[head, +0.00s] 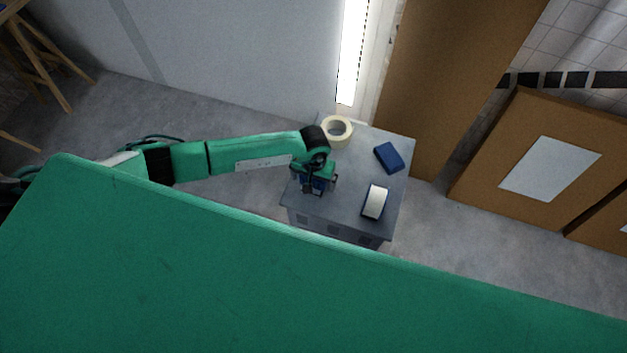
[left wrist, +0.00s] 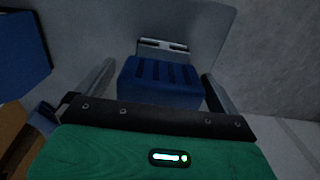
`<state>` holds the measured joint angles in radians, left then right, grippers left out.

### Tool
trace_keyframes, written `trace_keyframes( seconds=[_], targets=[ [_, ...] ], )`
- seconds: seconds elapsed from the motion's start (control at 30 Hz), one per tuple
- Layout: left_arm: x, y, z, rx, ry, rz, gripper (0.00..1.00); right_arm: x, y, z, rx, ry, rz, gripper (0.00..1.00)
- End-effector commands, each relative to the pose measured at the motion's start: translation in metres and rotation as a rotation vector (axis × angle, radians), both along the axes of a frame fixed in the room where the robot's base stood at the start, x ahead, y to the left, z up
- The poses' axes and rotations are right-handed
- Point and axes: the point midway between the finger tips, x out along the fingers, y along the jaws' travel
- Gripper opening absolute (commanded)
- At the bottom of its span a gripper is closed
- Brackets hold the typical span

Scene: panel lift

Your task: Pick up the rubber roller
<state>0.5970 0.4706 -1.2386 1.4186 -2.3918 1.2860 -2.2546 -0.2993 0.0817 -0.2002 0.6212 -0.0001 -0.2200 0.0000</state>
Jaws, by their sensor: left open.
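My left gripper (head: 319,185) is over the left part of the grey cabinet top (head: 345,172). It is open. In the left wrist view a blue ribbed block (left wrist: 160,82), with a pale slotted part beyond it, lies between the two fingers (left wrist: 158,72), with gaps on both sides. It looks like the rubber roller, but I cannot tell for sure. In the head view the gripper covers most of it, and only a bit of blue shows. My right gripper is not in view.
A cream tape roll (head: 337,131) stands at the back of the cabinet top. A dark blue block (head: 389,157) lies at its right, and a white-topped blue block (head: 375,202) near its front right. A brown panel (head: 452,75) stands behind it to the right.

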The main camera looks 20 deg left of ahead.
Motion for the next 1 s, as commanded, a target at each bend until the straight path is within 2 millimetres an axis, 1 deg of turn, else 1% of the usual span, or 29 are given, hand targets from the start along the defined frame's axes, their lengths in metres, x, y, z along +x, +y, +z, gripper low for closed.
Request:
trace_keyframes(
  seconds=[0.03, 0.07, 0.1, 0.27, 0.3, 0.33, 0.6, 0.77, 0.87, 0.97, 1.0],
  targets=[
    [0.000, 0.000, 0.000, 0.000, 0.000, 0.000, 0.98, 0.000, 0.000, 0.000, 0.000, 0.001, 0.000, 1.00],
    [0.000, 0.000, 0.000, 0.000, 0.000, 0.000, 0.94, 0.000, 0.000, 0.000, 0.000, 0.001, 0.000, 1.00],
    [0.000, 0.000, 0.000, 0.000, 0.000, 0.000, 0.86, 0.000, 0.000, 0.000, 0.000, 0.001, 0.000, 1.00],
    [0.000, 0.000, 0.000, 0.000, 0.000, 0.000, 0.55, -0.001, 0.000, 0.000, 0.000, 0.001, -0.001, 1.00],
    [0.000, 0.000, 0.000, 0.000, 0.000, 0.000, 0.47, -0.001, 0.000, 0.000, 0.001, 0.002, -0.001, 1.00],
    [0.000, 0.000, 0.000, 0.000, 0.000, 0.000, 0.42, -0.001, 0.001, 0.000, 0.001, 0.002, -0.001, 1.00],
    [0.001, 0.000, 0.002, 0.000, -0.001, 0.000, 0.42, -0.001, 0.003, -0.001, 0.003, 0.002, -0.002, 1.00],
    [0.001, 0.000, 0.011, 0.000, -0.002, -0.001, 0.42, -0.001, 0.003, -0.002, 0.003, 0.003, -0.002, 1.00],
    [0.001, 0.000, 0.022, -0.002, -0.003, -0.001, 0.42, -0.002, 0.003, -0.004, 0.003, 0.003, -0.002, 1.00],
    [0.003, 0.000, 0.043, -0.002, -0.006, -0.003, 0.42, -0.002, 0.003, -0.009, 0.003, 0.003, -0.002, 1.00],
    [0.003, 0.000, 0.054, -0.002, -0.007, -0.002, 0.42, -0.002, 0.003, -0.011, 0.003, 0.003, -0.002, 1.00]
  ],
)
